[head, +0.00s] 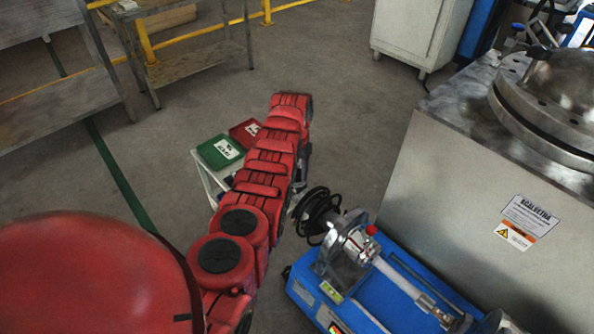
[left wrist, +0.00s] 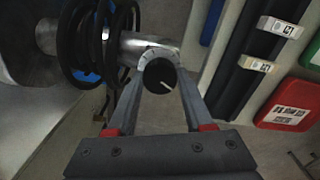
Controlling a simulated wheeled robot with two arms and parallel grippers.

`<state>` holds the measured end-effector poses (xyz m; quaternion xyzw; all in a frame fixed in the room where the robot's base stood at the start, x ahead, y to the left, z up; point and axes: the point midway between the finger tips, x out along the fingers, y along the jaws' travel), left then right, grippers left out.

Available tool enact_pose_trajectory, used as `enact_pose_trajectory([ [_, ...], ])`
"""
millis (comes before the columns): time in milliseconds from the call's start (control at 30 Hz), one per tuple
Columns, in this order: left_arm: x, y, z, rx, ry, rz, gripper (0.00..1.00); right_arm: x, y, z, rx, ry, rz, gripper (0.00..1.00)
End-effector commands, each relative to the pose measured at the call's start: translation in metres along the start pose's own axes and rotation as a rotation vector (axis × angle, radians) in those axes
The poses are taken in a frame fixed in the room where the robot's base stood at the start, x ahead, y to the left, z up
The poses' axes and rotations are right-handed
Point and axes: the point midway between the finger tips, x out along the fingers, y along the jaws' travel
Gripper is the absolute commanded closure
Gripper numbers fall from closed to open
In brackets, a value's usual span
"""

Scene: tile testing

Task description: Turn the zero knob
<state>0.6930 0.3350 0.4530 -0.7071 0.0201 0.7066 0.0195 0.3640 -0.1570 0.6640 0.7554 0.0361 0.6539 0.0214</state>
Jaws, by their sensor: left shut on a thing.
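The zero knob (left wrist: 159,77) is a small black knob with a white line on its face. It sits at the end of a silver cylinder (left wrist: 136,48) in the left wrist view. My left gripper (left wrist: 158,86) is shut on the knob, with one finger on each side of it. The knob is hidden in that view. My right gripper is not in view.
Coiled black cables (head: 318,209) hang at the machine's left end, close to my gripper. A white cart with a green box (head: 219,151) and a red box (head: 245,131) stands behind my arm. A large metal cabinet (head: 470,190) is on the right. Open floor lies beyond.

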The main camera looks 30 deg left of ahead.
Motion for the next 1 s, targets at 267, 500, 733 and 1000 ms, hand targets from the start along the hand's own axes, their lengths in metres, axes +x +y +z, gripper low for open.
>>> enact_pose_trajectory([
  [267,-0.001,0.001,0.0,-0.011,-0.001,0.001,1.0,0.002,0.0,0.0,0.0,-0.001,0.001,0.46],
  [500,-0.002,0.001,-0.001,-0.216,-0.002,0.0,1.0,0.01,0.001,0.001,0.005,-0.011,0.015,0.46],
  [733,0.0,0.0,-0.001,-0.335,0.002,-0.001,1.0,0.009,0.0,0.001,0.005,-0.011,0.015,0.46],
  [1000,0.0,0.0,-0.001,-0.333,0.002,-0.001,0.38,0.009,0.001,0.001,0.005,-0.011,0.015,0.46],
])
